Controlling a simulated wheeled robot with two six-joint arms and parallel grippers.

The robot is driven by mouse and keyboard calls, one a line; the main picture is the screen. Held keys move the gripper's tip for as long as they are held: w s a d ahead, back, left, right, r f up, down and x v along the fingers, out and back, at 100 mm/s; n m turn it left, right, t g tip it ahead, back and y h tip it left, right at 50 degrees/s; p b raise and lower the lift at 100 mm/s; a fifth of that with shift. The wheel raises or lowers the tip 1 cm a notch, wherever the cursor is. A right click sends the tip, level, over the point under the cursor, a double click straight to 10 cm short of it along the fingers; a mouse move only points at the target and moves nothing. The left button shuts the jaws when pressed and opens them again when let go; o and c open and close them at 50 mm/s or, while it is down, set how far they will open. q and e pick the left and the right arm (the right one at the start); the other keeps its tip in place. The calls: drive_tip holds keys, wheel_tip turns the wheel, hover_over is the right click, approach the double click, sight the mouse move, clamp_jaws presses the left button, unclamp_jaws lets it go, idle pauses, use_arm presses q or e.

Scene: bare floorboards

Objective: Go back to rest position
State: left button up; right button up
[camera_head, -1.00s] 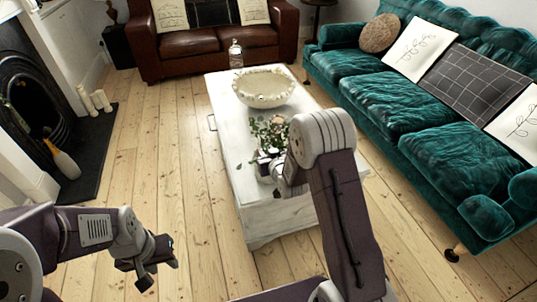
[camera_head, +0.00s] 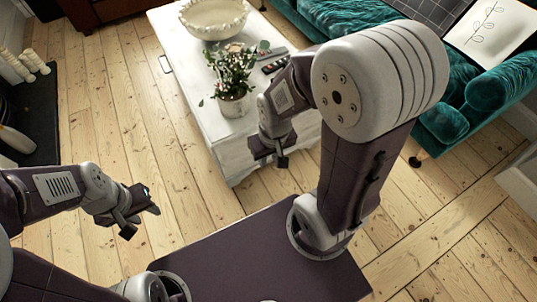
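My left gripper (camera_head: 136,215) is at the lower left, above the bare floorboards and away from the furniture. Nothing shows in it, but its finger gap is too small to judge. My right arm is bent, and its large shoulder and elbow links fill the right middle of the view. My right gripper (camera_head: 270,158) hangs in front of the near end of the white table (camera_head: 191,84). Nothing shows in it, and its fingers are too dark and small to read.
On the table stand a potted plant (camera_head: 233,80), a cream bowl (camera_head: 214,18) and dark remotes (camera_head: 275,65). A teal sofa (camera_head: 440,122) is at the right. White candles (camera_head: 22,66) stand at the left. Floor between the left gripper and table is clear.

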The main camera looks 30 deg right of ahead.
wheel_tip(320, 180, up, 24)
drive_tip(key=p, duration=2.4)
